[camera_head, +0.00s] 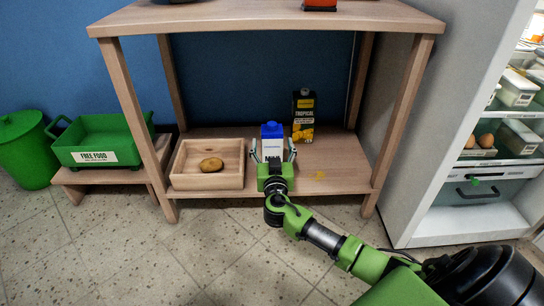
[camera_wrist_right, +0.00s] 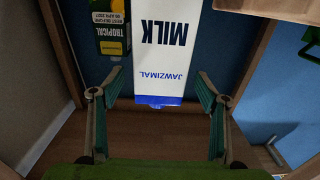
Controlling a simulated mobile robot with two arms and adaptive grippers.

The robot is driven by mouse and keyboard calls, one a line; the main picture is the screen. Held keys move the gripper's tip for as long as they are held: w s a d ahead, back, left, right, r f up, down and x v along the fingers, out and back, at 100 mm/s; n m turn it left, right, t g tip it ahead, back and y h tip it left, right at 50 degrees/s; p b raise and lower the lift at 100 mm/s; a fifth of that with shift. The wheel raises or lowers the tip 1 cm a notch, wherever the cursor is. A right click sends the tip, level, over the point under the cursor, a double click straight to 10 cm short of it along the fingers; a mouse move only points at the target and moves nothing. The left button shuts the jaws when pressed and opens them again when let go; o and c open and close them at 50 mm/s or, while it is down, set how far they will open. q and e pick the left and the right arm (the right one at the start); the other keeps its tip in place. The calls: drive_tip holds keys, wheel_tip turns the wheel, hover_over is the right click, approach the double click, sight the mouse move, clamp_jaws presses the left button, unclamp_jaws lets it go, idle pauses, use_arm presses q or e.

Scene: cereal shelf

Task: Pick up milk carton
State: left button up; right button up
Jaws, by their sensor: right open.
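The milk carton (camera_head: 271,133), white with a blue top, stands upright on the lower shelf between the wooden tray and the juice carton. My right gripper (camera_head: 272,154) is in front of it, its open fingers at the left and right of the carton. In the right wrist view the milk carton (camera_wrist_right: 166,50) appears upside down, with its MILK lettering facing me. There my right gripper (camera_wrist_right: 160,90) is open, with a finger on each side and gaps to the carton. Its lower part is partly hidden by the gripper in the head view. My left gripper is not in view.
A black and yellow juice carton (camera_head: 303,112) stands just right of the milk. A wooden tray (camera_head: 180,182) holding a potato (camera_head: 211,164) is at the left. The shelf's legs flank this space. An open fridge (camera_head: 470,215) stands at the right, a green crate (camera_head: 75,158) at the left.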

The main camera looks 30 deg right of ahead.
drive_tip(key=b+x, duration=0.1)
drive_tip(key=x, duration=0.2)
drive_tip(key=shift+w+d+r, duration=0.1)
drive_tip(key=shift+w+d, duration=0.1)
drive_tip(key=shift+w, duration=0.1)
drive_tip(key=c, duration=1.7)
drive_tip(key=shift+r, duration=0.15)
clamp_jaws()
drive_tip(key=shift+r, duration=0.15)
